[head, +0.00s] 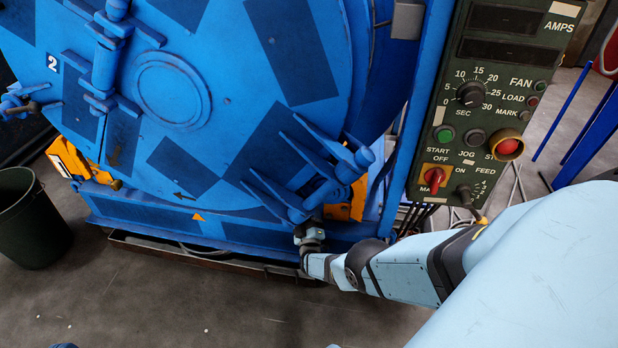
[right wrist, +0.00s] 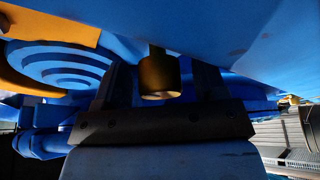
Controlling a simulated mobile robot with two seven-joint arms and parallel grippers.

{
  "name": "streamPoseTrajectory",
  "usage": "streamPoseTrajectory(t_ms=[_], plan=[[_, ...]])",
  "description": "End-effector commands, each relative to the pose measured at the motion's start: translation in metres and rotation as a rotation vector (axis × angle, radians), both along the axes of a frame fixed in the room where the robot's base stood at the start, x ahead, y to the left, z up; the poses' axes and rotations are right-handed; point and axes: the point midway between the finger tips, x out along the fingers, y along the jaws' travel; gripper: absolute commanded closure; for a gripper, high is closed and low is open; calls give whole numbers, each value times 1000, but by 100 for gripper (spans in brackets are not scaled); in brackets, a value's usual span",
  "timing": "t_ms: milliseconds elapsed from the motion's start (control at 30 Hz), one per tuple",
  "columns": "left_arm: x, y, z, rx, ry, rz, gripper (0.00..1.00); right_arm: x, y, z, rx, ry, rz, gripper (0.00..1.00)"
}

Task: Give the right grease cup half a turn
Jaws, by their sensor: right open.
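The right grease cup (right wrist: 160,76) is a small brass cylinder in the right wrist view, hanging by a dark stem beneath a blue surface. My right gripper (right wrist: 163,82) is open, with one dark finger on each side of the cup. A gap shows between the cup and each finger, and I cannot tell any contact. In the head view, my right gripper (head: 310,236) is low at the front of the blue machine (head: 254,235), under its right door clamps. The cup is hidden there. My left gripper is not in view.
A control panel (head: 480,110) with knobs and a red button stands right of the machine, above my right forearm. Blue clamp bars (head: 280,195) and an orange bracket (head: 345,205) are close above the gripper. A dark bin (head: 30,220) stands left. The front floor is clear.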

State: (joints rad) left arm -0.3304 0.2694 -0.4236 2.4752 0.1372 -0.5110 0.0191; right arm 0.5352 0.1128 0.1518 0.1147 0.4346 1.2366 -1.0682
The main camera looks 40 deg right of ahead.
Motion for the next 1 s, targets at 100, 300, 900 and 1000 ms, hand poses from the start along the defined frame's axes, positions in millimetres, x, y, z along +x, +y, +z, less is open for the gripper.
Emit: streamPoseTrajectory(t_ms=[100, 300, 900, 1000], plan=[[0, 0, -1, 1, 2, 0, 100, 1, 1, 1, 1, 0, -1, 35], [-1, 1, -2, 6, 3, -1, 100, 2, 1, 1, 1, 0, -1, 35], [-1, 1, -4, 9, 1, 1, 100, 1, 1, 0, 13, -14, 0, 83], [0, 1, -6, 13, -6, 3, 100, 1, 1, -1, 32, -38, -1, 83]])
